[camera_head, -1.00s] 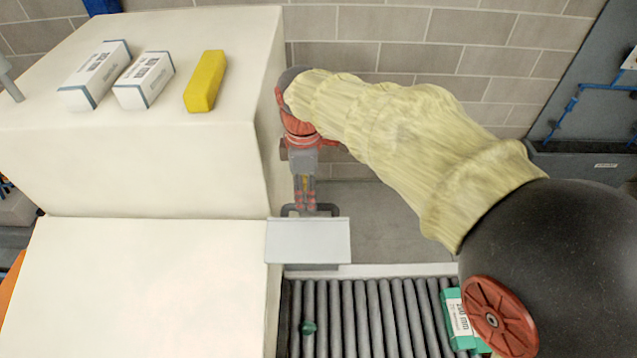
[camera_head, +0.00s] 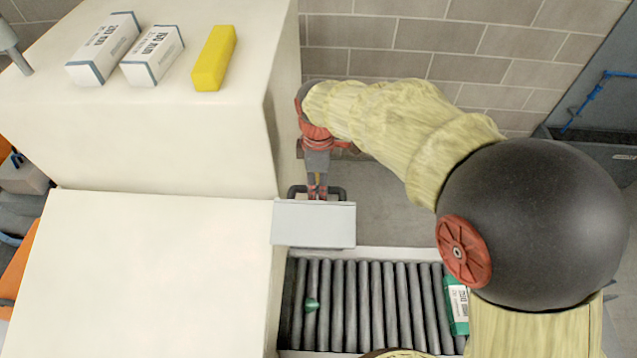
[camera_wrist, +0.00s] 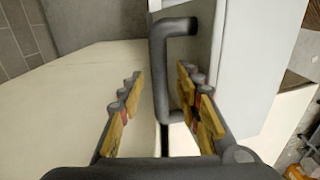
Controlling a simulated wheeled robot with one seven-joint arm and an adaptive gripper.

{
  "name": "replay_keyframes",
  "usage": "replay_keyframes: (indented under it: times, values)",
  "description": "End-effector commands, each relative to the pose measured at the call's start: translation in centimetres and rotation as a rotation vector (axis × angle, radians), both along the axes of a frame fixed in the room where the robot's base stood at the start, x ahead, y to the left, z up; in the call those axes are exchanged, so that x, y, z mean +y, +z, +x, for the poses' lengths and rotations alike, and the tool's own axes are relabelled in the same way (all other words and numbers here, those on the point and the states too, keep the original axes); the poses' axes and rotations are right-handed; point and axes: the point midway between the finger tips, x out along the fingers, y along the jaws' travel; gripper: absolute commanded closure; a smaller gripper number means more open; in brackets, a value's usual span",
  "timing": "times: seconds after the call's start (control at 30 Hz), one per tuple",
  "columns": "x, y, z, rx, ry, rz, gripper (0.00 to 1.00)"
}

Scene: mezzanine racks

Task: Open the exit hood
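The exit hood (camera_head: 313,224) is a light grey box-like cover on the side of the white machine, above the start of the roller conveyor. A dark bar handle (camera_head: 338,192) stands on its far side. My gripper (camera_head: 317,192) is at this handle, pointing down. In the wrist view the handle (camera_wrist: 158,70) lies between the two yellow-padded fingers of my gripper (camera_wrist: 165,105). The fingers are apart, with gaps on both sides of the bar. The hood (camera_wrist: 250,60) fills the right of that view and appears closed.
The roller conveyor (camera_head: 375,305) carries a small green piece (camera_head: 311,305) and a green-white box (camera_head: 457,305). Two white boxes (camera_head: 104,48) (camera_head: 153,56) and a yellow block (camera_head: 214,58) lie on top of the white machine (camera_head: 150,140). A block wall (camera_head: 430,35) stands behind.

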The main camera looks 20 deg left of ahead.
Motion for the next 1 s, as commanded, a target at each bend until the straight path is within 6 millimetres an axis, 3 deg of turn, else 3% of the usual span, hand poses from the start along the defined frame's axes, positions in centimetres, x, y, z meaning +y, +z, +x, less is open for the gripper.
replay_keyframes:
  times: [0.17,0.77,1.0]
  values:
    - [0.0,-0.01,0.01,0.0,0.0,0.0,0.66]
    - [0.01,0.04,0.03,-0.001,0.0,0.0,1.0]
    - [0.02,0.07,0.04,-0.001,0.0,0.001,1.0]
